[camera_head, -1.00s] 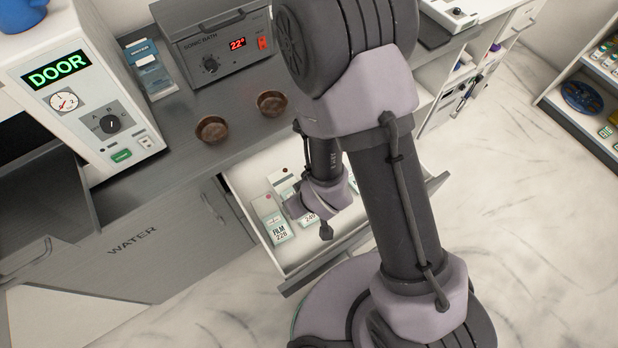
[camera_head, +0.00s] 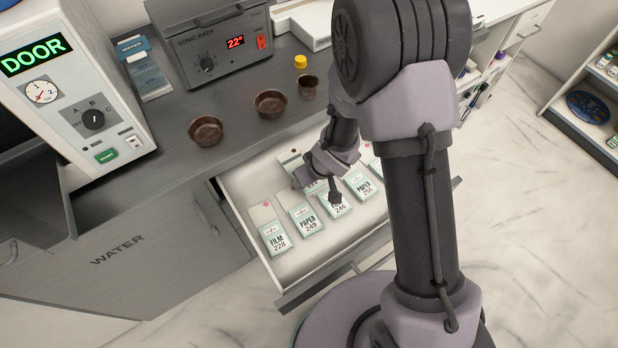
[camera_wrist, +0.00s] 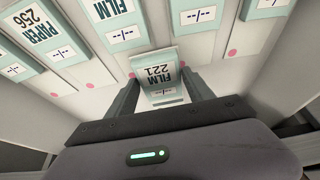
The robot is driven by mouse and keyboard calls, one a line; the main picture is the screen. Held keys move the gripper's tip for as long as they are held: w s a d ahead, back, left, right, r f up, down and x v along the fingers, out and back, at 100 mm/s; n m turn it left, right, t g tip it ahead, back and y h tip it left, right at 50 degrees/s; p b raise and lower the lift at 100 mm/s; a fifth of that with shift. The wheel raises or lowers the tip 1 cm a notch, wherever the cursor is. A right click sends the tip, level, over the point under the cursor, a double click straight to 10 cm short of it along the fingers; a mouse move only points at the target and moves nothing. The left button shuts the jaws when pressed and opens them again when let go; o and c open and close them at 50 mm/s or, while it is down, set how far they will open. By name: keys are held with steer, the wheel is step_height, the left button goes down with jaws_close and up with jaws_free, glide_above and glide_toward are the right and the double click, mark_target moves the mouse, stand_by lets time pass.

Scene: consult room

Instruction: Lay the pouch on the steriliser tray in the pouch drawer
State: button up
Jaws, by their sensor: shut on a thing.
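The open pouch drawer (camera_head: 335,266) holds a row of labelled pouches, including FILM 228 (camera_head: 274,238), PAPER 249 (camera_head: 306,218) and a PAPER pouch (camera_head: 361,185). My gripper (camera_wrist: 163,90) is shut on a pouch marked FILM 221 (camera_wrist: 162,75). In the head view my gripper (camera_head: 305,177) is over the drawer, towards its cabinet side, and partly covers the pouches. In the wrist view the held pouch stands out in front of the row; whether it touches the drawer floor I cannot tell. The steriliser (camera_head: 75,95) shows DOOR; its tray is not clearly visible.
Brown bowls (camera_head: 206,131) and a small cup (camera_head: 308,87) stand on the grey counter (camera_head: 165,165) above the drawer. The sonic bath (camera_head: 215,50) is behind them. A shelf unit (camera_head: 590,110) is at right, with clear floor before it.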

steer(key=shift+f+b, duration=0.45)
steer(key=shift+b, duration=0.05)
steer(key=o, duration=1.3)
steer(key=shift+o, duration=0.2)
steer(key=shift+r, duration=0.1)
steer(key=s+d+r+m+t+h+p, duration=0.1)
steer(key=s+d+r+m+p, duration=0.2)
steer(key=r, duration=0.7)
steer(key=s+d+r+m+h+p, duration=0.15)
steer(key=d+r, duration=0.35)
steer(key=r, duration=0.5)
steer(key=s+d+r+m+t+p, duration=0.1)
steer(key=d+r+m+p, duration=0.3)
steer(key=r, duration=0.6)
steer(key=s+a+r+m+y, duration=0.1)
steer(key=s+r+m+y, duration=0.1)
steer(key=s+r, duration=0.8)
steer(key=s, duration=0.3)
steer(key=shift+s+a+r+m+b, duration=0.2)
steer(key=shift+m+b, duration=0.15)
